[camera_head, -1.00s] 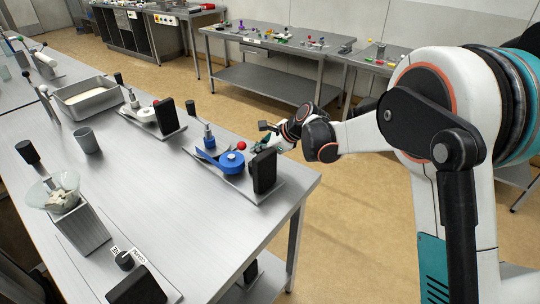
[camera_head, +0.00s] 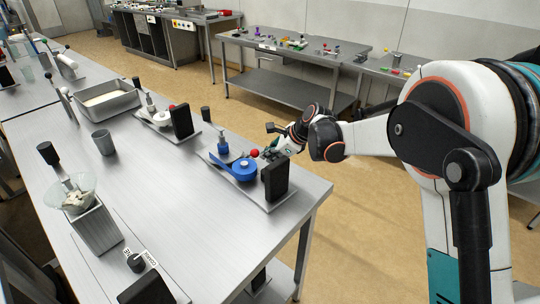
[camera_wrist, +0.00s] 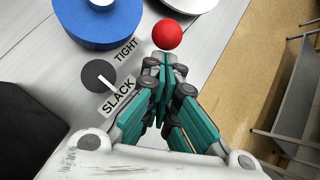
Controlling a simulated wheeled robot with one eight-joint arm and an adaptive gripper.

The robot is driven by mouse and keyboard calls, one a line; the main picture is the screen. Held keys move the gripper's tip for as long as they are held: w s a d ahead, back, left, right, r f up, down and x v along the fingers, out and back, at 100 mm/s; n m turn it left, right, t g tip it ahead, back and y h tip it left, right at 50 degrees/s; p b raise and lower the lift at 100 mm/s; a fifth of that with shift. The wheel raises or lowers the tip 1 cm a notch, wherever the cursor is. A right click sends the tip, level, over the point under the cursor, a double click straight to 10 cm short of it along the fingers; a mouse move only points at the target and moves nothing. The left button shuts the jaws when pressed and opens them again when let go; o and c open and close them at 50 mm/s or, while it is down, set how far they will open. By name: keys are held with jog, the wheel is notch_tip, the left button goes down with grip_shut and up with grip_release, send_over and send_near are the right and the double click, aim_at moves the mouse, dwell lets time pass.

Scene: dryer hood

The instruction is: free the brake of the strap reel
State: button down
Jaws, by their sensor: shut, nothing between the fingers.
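The strap reel is a blue disc (camera_head: 244,169) with a blue strap on a metal plate near the table's right edge. It also shows at the top left of the wrist view (camera_wrist: 98,22). A red ball knob (camera_head: 254,153) stands beside it, also in the wrist view (camera_wrist: 168,35). A dark round dial (camera_wrist: 100,76) has labels TIGHT (camera_wrist: 126,49) and SLACK (camera_wrist: 118,97); its white pointer points toward SLACK. My gripper (camera_wrist: 165,62) is shut and empty, its tips just short of the red ball in the picture. I cannot tell whether they touch.
A black block (camera_head: 275,180) stands on the plate's right end. A similar white reel (camera_head: 162,118) sits behind it. A grey cup (camera_head: 103,142), a metal tray (camera_head: 106,101) and a glass bowl (camera_head: 72,193) are further left. The floor right of the table is clear.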

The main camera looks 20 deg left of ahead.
jog(key=shift+w+a+r+h+p, duration=0.1)
jog(key=shift+a+r+h+p, duration=0.05)
jog(key=shift+r+h+p, duration=0.25)
jog(key=shift+w+a+r+g+h+p, duration=0.1)
jog(key=shift+a+r+g+h+p, duration=0.25)
jog(key=shift+p, duration=0.3)
jog(key=shift+w+a+r+g+h+p, duration=0.15)
jog(key=shift+r+h+p, duration=0.25)
jog(key=shift+p, duration=0.2)
jog(key=a+p, duration=0.1)
jog(key=w+a+r+g+h+p, duration=0.1)
jog(key=a+r+h+p, duration=0.1)
jog(key=shift+w+h+p, duration=0.25)
jog(key=shift+p, duration=0.15)
jog(key=shift+r, duration=0.15)
jog(key=shift+r+p, duration=0.45)
jog(key=shift+r, duration=0.3)
jog(key=shift+d, duration=0.15)
